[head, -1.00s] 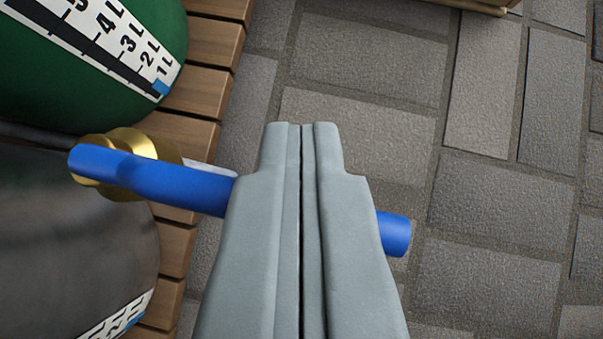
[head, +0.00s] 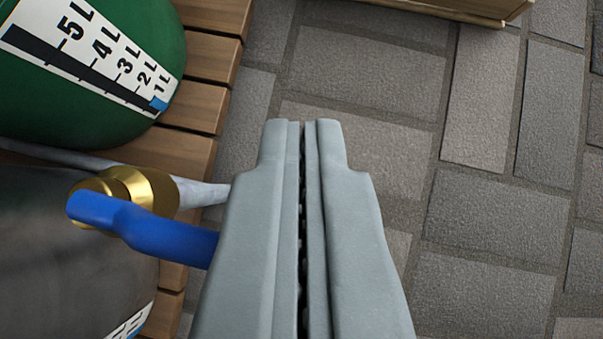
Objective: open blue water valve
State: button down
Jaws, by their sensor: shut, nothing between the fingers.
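The blue valve handle (head: 150,228) is at the left, joined to a brass valve body (head: 143,188). The handle runs right and slightly down from the brass, and its far end is hidden behind my gripper. A grey-white pipe or spout (head: 203,192) comes out of the brass to the right. My gripper (head: 303,125) is in the middle, pointing up the picture, shut with nothing between its fingers. Its left side overlaps the handle in the view; I cannot tell whether they touch.
A green container (head: 110,120) with a litre scale stands at the upper left, and a dark grey container (head: 60,270) at the lower left. Both are by a slatted wooden shelf (head: 200,105). Grey paving (head: 490,210) lies open at the right. A wooden edge (head: 460,10) shows at the top.

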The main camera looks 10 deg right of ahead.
jog(key=w+a+r+v, duration=0.1)
jog(key=v, duration=0.8)
jog(key=shift+w, duration=0.15)
jog(key=shift+r, duration=0.1)
dwell(0.3)
